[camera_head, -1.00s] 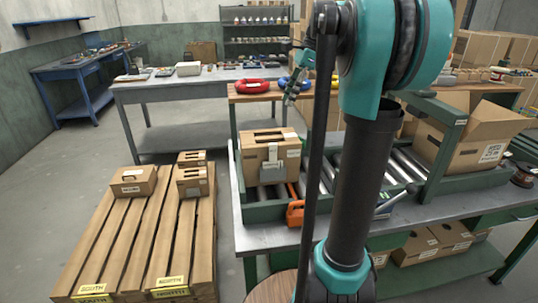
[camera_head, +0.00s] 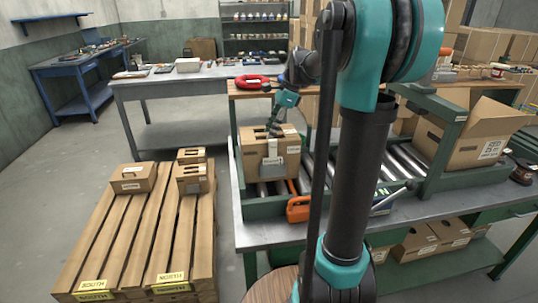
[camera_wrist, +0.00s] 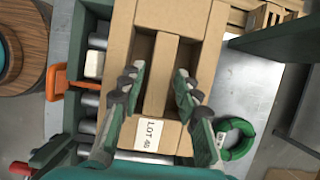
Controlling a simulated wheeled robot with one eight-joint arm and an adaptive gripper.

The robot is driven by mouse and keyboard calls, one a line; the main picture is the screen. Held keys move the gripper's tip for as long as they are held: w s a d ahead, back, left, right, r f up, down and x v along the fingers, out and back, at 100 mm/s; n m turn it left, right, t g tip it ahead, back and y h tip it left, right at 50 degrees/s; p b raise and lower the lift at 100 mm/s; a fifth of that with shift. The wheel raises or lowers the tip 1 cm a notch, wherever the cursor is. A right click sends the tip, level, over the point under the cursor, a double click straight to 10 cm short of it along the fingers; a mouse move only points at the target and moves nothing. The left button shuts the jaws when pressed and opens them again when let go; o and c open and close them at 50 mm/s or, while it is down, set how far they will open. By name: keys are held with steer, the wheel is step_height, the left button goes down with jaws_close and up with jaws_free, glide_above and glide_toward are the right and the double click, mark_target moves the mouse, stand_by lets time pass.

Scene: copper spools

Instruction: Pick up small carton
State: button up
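A brown carton (camera_head: 270,163) with white labels stands upright at the left end of the roller conveyor. Its top has two dark slots with a cardboard strip between them, clear in the wrist view (camera_wrist: 160,75). A "LOT" label shows near its edge there. My gripper (camera_head: 274,130) is right over the carton's top, pointing down. In the wrist view my gripper's fingers (camera_wrist: 157,82) are apart, one on each side of the strip, near the slots. I cannot tell whether the tips are inside the slots or touching.
Green conveyor side rails (camera_head: 300,206) and an orange tool (camera_head: 298,208) are close to the carton. A large open carton (camera_head: 463,140) is at the right. Several smaller cartons (camera_head: 133,178) sit on a wooden pallet (camera_head: 130,240). A green ring (camera_wrist: 236,138) lies beside the conveyor.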

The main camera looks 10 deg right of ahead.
steer(key=shift+x, duration=1.1)
steer(key=shift+f, duration=0.2)
jaws_close()
